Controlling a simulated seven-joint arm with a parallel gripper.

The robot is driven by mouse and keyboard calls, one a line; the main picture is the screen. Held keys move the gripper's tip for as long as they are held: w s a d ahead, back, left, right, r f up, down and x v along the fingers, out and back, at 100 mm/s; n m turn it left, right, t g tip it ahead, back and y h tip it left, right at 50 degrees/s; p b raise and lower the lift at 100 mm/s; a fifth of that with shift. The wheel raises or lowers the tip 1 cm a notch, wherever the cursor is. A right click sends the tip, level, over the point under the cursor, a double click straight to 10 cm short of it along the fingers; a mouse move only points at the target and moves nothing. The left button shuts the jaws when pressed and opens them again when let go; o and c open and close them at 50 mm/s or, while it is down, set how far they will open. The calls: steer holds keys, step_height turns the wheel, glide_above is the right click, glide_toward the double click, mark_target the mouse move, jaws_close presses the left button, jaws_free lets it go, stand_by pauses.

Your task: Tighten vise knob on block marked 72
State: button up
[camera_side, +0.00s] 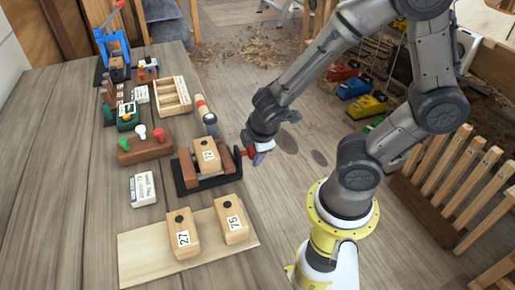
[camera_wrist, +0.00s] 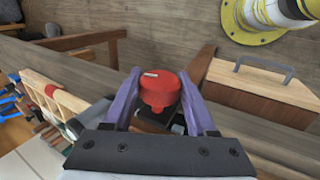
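The vise (camera_side: 226,177) stands near the table's right edge, with wooden jaws on a dark base. A light wooden block marked 72 (camera_side: 207,157) sits upright between the jaws. The vise's red knob (camera_side: 248,152) is on its right side and shows from close up in the wrist view (camera_wrist: 158,90). My gripper (camera_side: 262,156) is at the knob. In the wrist view its two purple fingers (camera_wrist: 160,88) stand one on each side of the knob, very close to it. Whether both fingers press on it is not clear. The knob's shaft is mostly hidden.
Blocks marked 27 (camera_side: 183,234) and 75 (camera_side: 232,221) stand on a pale board (camera_side: 140,246) in front. A stand with coloured knobs (camera_side: 145,150), a white card (camera_side: 143,189), a cylindrical tool (camera_side: 206,115) and a compartment tray (camera_side: 173,97) lie around the vise. The table's left is clear.

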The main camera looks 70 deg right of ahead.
steer(key=c, duration=0.4)
steer(key=shift+g+y, duration=1.2)
steer(key=shift+d+g+y, duration=0.1)
steer(key=shift+g+y, duration=0.8)
steer(key=shift+g, duration=0.1)
steer(key=shift+y, duration=0.3)
steer(key=shift+g+y, duration=1.2)
steer(key=shift+g, duration=0.2)
steer(key=shift+c, duration=0.2)
